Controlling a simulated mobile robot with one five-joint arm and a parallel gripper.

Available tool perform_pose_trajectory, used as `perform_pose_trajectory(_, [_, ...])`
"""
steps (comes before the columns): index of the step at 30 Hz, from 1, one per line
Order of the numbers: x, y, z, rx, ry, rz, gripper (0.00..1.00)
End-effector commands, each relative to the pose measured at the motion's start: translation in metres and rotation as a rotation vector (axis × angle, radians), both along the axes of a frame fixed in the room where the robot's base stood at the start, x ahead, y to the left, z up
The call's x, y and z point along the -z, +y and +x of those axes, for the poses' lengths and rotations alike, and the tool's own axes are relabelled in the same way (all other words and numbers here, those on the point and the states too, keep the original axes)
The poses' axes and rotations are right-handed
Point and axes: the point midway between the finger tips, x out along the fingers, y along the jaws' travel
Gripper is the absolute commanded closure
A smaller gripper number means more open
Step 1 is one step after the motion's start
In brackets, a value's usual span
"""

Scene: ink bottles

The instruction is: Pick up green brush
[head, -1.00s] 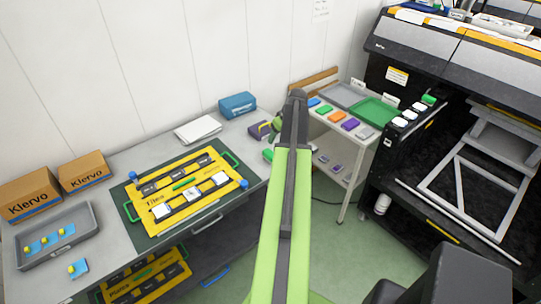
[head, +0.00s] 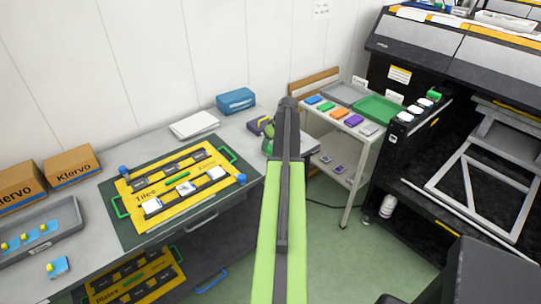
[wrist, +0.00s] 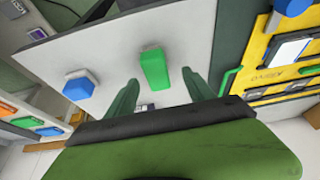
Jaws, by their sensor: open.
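A green block-like piece, which looks like the green brush (wrist: 153,68), stands on the grey worktop in the wrist view. My gripper (wrist: 159,80) is open, with one green finger on each side of the view of this piece. I cannot tell whether the piece is between the fingers or just beyond their tips. In the head view my arm hides most of my gripper and the table's right end, and a small green patch (head: 267,144) shows there. A blue piece (wrist: 78,85) stands left of the green one in the wrist view.
The yellow board (head: 152,210) with tiles lies on a dark mat left of my arm. A blue box (head: 236,101) and white papers (head: 194,124) are at the back. A white cart (head: 358,150) with coloured pieces and a large black printer (head: 440,60) stand right.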

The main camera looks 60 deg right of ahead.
Motion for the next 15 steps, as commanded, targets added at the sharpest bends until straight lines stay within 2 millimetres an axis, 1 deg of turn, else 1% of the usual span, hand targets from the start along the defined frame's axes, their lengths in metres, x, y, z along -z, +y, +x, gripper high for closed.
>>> perform_pose_trajectory(6, [0.033, -0.012, 0.011, -0.001, 0.0, 0.0, 0.38])
perform_pose_trajectory(9, [0.047, -0.013, 0.016, -0.001, 0.0, 0.0, 0.38])
perform_pose_trajectory(11, [0.049, -0.013, 0.018, 0.0, 0.0, 0.0, 0.38])
perform_pose_trajectory(15, [0.045, -0.013, 0.018, 0.0, 0.0, 0.0, 0.38])
